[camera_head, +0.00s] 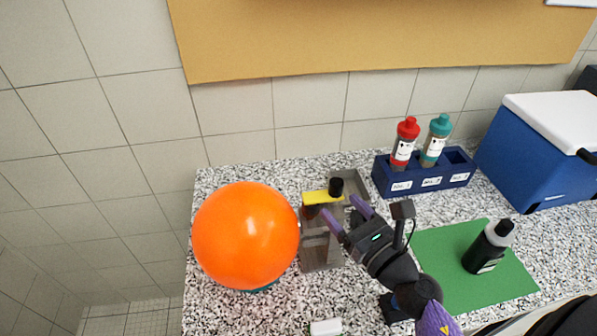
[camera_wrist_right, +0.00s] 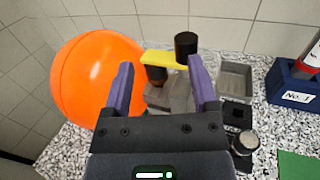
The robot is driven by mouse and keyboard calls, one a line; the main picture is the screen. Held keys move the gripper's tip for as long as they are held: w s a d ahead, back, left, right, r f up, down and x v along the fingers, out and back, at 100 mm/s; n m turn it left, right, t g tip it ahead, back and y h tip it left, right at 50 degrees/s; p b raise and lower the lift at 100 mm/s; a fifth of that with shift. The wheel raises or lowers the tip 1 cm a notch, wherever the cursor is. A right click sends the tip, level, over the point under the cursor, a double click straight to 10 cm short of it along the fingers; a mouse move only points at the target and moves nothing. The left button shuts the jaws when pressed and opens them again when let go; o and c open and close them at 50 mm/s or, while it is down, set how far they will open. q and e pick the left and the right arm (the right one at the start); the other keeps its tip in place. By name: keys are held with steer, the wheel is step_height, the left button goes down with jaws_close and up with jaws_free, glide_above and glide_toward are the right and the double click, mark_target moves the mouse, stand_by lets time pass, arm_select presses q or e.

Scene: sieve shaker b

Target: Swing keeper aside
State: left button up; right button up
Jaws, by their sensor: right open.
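The yellow bar, which looks like the keeper (camera_head: 316,198), lies across the top of the grey sieve shaker (camera_head: 320,252). A black knob (camera_head: 336,187) stands at its right end. In the right wrist view the yellow keeper (camera_wrist_right: 163,60) and the black knob (camera_wrist_right: 186,46) show beyond the fingers, with a dark round part under the bar's left end. My right gripper (camera_head: 345,211) is open, with purple fingers. My left gripper is out of view.
A large orange ball (camera_head: 246,236) sits just left of the shaker. A grey open tray (camera_head: 349,184) is behind it. A blue rack (camera_head: 423,183) holds red-capped and teal-capped bottles. A black bottle (camera_head: 483,252) stands on a green mat (camera_head: 440,275). A blue cooler (camera_head: 525,150) is at right.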

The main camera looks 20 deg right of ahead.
mark_target(331, 179)
steer(key=w, duration=0.2)
steer(key=w+d+m+h+p, duration=0.1)
steer(key=w, duration=0.2)
steer(key=w+d+f+h+p, duration=0.1)
steer(key=w, duration=0.1)
steer(key=shift+w, duration=0.8)
steer(key=shift+c, duration=0.3)
jaws_close()
